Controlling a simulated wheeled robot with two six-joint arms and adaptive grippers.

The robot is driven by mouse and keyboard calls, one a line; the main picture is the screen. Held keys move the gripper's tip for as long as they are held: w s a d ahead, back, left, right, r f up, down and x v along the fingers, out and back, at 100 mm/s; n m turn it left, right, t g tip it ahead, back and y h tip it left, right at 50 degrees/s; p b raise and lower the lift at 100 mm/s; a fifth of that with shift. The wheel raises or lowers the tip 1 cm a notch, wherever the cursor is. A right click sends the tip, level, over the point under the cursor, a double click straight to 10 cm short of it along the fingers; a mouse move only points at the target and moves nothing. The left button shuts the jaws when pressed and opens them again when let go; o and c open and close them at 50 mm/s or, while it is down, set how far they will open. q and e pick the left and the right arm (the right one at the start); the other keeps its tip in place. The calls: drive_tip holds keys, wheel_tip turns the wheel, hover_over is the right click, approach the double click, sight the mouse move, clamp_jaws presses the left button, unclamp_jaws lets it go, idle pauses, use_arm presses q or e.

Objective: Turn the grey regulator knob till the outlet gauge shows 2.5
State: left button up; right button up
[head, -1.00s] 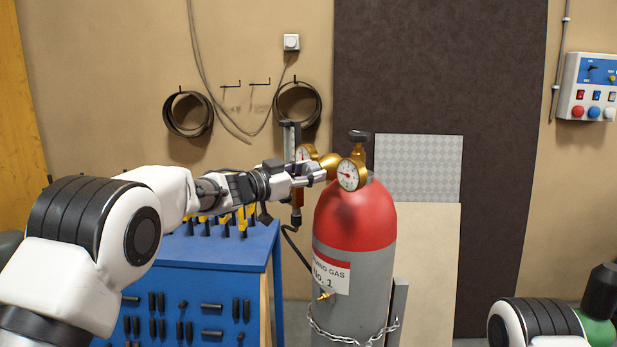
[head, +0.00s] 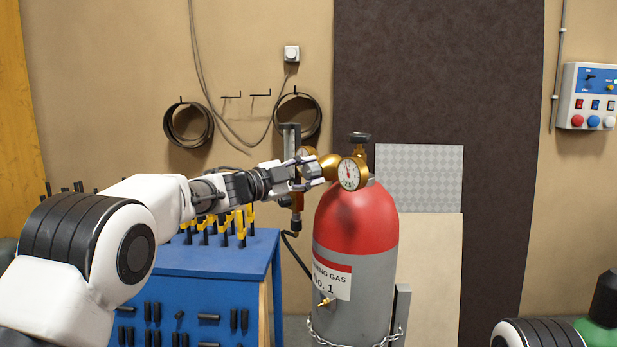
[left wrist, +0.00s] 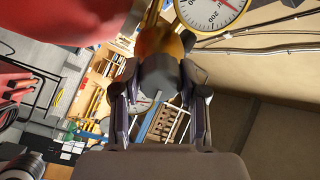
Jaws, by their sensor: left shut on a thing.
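The gas bottle (head: 355,255) is grey with a red shoulder and carries a brass regulator (head: 329,166). A white-faced gauge (head: 349,174) faces me; it also shows at the top of the left wrist view (left wrist: 212,8), with a red needle. A second gauge (head: 306,152) is partly hidden behind my left gripper (head: 312,172). The grey regulator knob (left wrist: 159,76) sits between the fingers of my left gripper (left wrist: 160,95), which is shut on it. The outlet gauge's reading is too small or hidden to tell. My right gripper is out of view.
A blue workbench (head: 235,250) with yellow-and-black tools stands left of the bottle. A chain (head: 350,338) runs around the bottle. A black hose (head: 291,250) hangs beside it. A switch box (head: 588,95) is on the right wall.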

use_arm(q)
drive_tip(key=shift+m, duration=0.3)
drive_tip(key=shift+r, duration=0.1)
drive_tip(key=o, duration=1.1)
drive_tip(key=shift+o, duration=0.2)
drive_tip(key=v, duration=1.1)
drive_tip(key=shift+s+a+f, duration=0.2)
drive_tip(key=shift+a+f, duration=0.05)
drive_tip(key=shift+a, duration=0.05)
